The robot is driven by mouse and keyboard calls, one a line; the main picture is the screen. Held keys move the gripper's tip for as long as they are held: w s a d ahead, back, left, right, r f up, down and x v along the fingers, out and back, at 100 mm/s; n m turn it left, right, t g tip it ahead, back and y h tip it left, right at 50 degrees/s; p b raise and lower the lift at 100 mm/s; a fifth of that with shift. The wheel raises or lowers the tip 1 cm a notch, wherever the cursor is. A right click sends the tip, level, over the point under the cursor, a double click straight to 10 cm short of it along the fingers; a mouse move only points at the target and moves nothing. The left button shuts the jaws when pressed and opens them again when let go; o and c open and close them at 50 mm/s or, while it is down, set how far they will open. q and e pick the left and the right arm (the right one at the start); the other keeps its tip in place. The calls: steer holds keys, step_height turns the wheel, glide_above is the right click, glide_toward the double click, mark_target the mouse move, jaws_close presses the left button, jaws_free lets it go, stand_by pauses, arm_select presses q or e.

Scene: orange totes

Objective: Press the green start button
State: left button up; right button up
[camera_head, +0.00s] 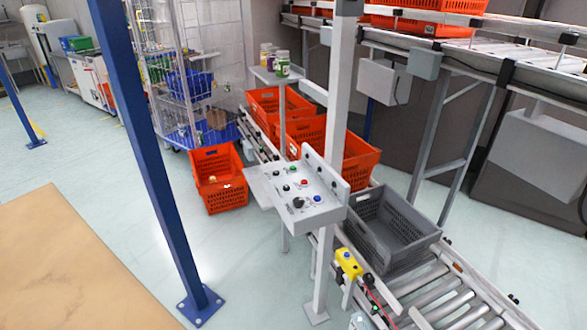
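A grey control panel (318,213) stands on a post right of centre, beside the conveyor. Its sloped face carries several small knobs and buttons, among them a red button (304,182) and black knobs. Nothing touches the panel face. Neither of my grippers can be made out in the head view.
A blue post (150,150) stands left of the panel. A grey crate (392,232) sits on the roller conveyor (440,300) at right, near a yellow box with a blue button (348,263). An orange tote (218,190) stands on the floor. Open floor lies left of the panel.

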arm_select(q)
jaws_close()
stand_by(1.6)
